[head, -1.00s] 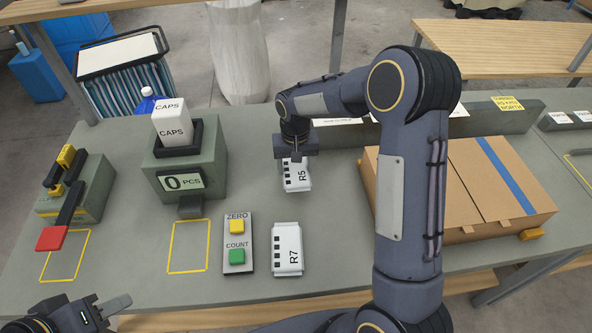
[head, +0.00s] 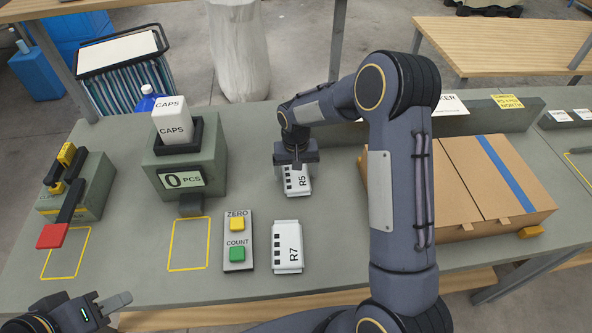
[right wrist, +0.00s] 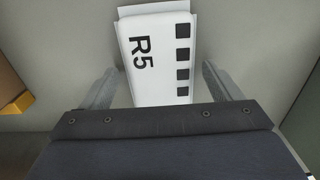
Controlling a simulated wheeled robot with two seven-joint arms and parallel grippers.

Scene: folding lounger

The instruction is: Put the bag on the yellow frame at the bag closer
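A white bag marked R5 (head: 298,182) lies on the grey table, partly covered by my right gripper (head: 296,163). In the right wrist view the R5 bag (right wrist: 157,60) lies between the two fingers of my open right gripper (right wrist: 158,85), with gaps on both sides. A second white bag marked R7 (head: 287,247) lies nearer me. The bag closer (head: 88,190), with a red-ended lever, stands at the left; its yellow frame (head: 47,263) on the table is empty. My left gripper (head: 112,304) is at the bottom left, its opening unclear.
A counting scale (head: 185,160) with a CAPS container and a second, empty yellow frame (head: 170,245) stands between closer and bags. A button panel (head: 238,241) lies left of R7. A cardboard box (head: 465,185) is at the right.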

